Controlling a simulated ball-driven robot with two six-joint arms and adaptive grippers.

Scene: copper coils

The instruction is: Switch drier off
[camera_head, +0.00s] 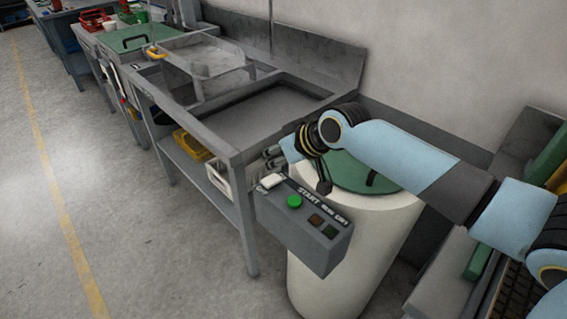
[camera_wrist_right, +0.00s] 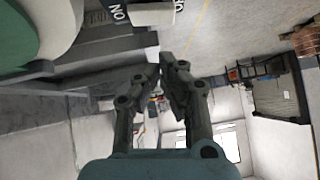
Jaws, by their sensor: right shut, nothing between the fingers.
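The drier (camera_head: 335,240) is a white cylinder with a green lid (camera_head: 355,172). Its grey control box (camera_head: 300,232) faces me, with a green START button (camera_head: 294,201), two small square lamps or buttons and a white switch (camera_head: 272,181) at its left end. My right gripper (camera_head: 270,158) is shut and empty, just behind and above the white switch, apparently apart from it. In the right wrist view the shut fingers (camera_wrist_right: 172,62) point toward the top, with the white switch (camera_wrist_right: 152,13) and part of the box's lettering beyond them. My left gripper is not in view.
A grey metal sink bench (camera_head: 240,115) stands left of the drier, with a yellow tray (camera_head: 193,145) and a white bin (camera_head: 218,178) on its lower shelf. A grey machine with green parts stands at the right. The floor (camera_head: 150,240) at the left is clear.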

